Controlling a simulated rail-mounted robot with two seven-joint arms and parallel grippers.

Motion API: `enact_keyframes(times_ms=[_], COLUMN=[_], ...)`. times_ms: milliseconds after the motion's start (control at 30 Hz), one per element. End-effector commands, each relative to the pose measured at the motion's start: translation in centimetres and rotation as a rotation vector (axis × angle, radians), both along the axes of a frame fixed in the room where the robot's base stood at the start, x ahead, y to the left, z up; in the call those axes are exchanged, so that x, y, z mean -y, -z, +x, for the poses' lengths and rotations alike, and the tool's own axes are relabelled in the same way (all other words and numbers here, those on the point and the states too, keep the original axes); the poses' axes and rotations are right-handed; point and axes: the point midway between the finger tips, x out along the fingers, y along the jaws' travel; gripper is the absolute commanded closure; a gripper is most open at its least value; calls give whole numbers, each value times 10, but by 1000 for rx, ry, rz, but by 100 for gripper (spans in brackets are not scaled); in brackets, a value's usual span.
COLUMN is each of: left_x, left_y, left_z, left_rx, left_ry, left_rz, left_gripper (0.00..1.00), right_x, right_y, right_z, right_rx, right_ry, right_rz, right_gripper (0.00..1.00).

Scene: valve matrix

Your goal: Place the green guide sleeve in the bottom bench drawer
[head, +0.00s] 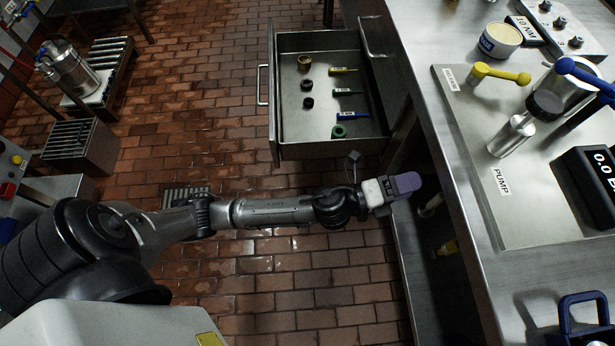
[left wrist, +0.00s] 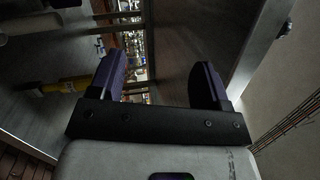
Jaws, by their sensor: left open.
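An open metal bench drawer (head: 283,148) juts out from the bench in the upper middle of the head view; I cannot tell whether it is the bottom one. Inside, a small green ring-shaped piece (head: 338,131), which looks like the green guide sleeve, lies near the front right corner. My left gripper (head: 408,184) is beside the bench edge, below the drawer in the picture and apart from it. In the left wrist view its two purple fingers (left wrist: 165,85) stand apart with nothing between them. My right gripper is not in view.
The drawer also holds dark rings (head: 307,94), a brass ring (head: 304,63) and several slim coloured tools (head: 347,92). The steel bench top (head: 440,130) carries a yellow-handled valve (head: 500,74). The brick floor (head: 300,290) is open.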

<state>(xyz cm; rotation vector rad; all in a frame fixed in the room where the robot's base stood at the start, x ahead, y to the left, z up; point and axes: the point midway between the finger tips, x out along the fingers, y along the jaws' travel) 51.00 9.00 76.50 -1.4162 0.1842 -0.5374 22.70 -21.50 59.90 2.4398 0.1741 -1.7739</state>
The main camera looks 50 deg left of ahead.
Motion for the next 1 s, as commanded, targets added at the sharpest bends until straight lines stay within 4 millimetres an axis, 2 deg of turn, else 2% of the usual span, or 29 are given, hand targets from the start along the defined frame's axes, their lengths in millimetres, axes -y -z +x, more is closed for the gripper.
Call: enact_keyframes(times_ms=[33,167,267,300,433,500,600,700,800,1000], left_x=[-17,-66,-95,-103,-119,-123,-126,-128,-128,-128], left_y=[14,61,100,114,146,156,162,165,165,165], left_z=[-11,-49,-96,-116,-184,-215,-250,-271,-281,-283], left_rx=[-145,-532,-807,-908,-1184,-1297,-1412,-1482,-1515,-1522], left_ry=[-96,-366,-569,-645,-869,-965,-1071,-1137,-1169,-1176], left_rz=[-152,-521,-755,-832,-1025,-1091,-1155,-1187,-1200,-1203], left_gripper=[30,30,30,30,30,30,30,30,30,30], right_x=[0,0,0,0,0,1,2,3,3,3], right_y=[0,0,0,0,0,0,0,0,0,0], right_z=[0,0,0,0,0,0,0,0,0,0], right_rx=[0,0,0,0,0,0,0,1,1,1], right_ry=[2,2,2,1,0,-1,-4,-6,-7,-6], right_rz=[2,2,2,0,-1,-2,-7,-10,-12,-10], right_gripper=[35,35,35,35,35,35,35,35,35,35])
